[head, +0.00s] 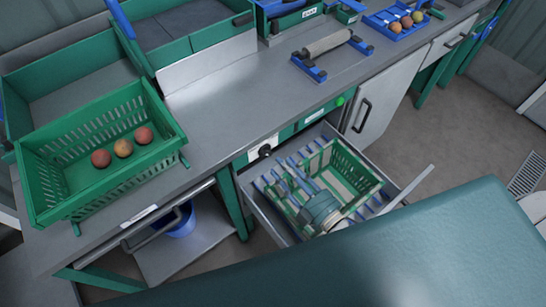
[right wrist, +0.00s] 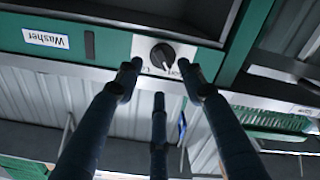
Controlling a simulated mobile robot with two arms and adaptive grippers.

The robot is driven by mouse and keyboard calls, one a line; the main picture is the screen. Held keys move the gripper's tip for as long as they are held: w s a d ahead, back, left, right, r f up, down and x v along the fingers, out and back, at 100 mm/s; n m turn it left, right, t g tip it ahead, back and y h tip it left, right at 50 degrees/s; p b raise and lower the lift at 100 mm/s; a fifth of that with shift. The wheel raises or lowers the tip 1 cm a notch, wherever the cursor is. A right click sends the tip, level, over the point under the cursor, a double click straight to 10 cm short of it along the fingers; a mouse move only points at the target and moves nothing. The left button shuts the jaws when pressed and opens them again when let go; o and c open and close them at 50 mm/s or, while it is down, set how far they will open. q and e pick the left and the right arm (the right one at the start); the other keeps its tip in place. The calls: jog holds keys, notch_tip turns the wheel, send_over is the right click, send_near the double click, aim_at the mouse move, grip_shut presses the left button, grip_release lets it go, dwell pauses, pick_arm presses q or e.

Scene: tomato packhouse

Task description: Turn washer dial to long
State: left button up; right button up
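The washer dial (right wrist: 163,55) is a dark round knob on a pale plate. In the head view the dial (head: 265,151) sits on the front under the counter. My right gripper (right wrist: 160,78) is open, its dark fingers pointing at the dial. Two fingertips are spread to either side of the dial's lower edge and a third finger is below. I cannot tell whether they touch it. Lettering under the dial is partly hidden by the fingers, and the setting is unclear. In the head view the right gripper (head: 291,171) is above the open drawer. My left gripper is not in view.
A white "Washer" label (right wrist: 46,39) is left of the dial. The pulled-out drawer (head: 253,207) holds a green crate (head: 372,172) under my right gripper. A green basket (head: 55,147) with three tomatoes stands on the counter (head: 222,110). A roller (head: 327,43) stands farther back.

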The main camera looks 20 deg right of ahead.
aim_at(270, 154)
jog(key=b+x, duration=0.1)
jog(key=x, duration=0.4)
jog(key=shift+w+a, duration=0.1)
jog(key=shift+w, duration=0.25)
grip_shut()
